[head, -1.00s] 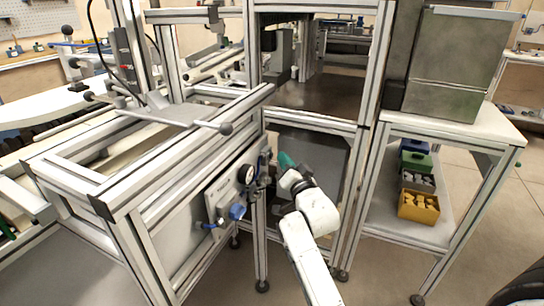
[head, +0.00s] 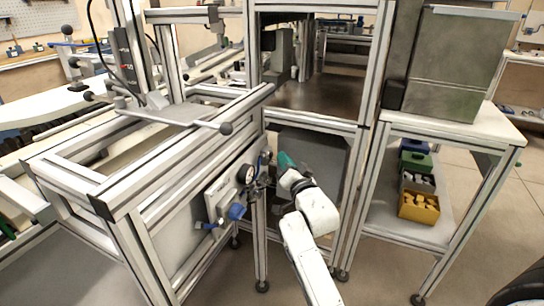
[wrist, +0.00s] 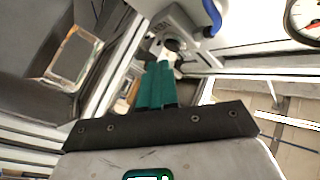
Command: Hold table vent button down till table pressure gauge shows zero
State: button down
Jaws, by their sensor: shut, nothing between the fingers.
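The table's control panel (head: 222,192) is on the side of the aluminium-framed table. It carries a round white pressure gauge (head: 246,174), which is partly in the wrist view (wrist: 306,18) at the top right edge. I cannot read its needle reliably. In the wrist view my gripper (wrist: 160,68) has teal fingers, close together and empty. They point towards a grey fitting with a dark round centre (wrist: 175,45). I cannot tell whether this is the vent button, or whether the fingertips touch it. In the head view my arm reaches towards the panel, and the fingertips are not clear.
A blue knob (head: 237,211) sits below the gauge. A blue handle (wrist: 211,17) is near the fingers in the wrist view. A lever with a dark ball end (head: 225,128) sticks out above the panel. A shelf with coloured bins (head: 419,207) stands to the right.

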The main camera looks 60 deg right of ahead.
jog(key=shift+w, duration=0.1)
jog(key=shift+w+b, duration=0.3)
jog(key=shift+b, duration=0.2)
jog(key=shift+w+a+b, duration=0.1)
jog(key=shift+w+b, duration=0.3)
dwell(2.2)
jog(key=shift+s+r, duration=0.1)
dwell(1.1)
jog(key=shift+s+p, duration=0.75)
jog(key=shift+p, duration=0.35)
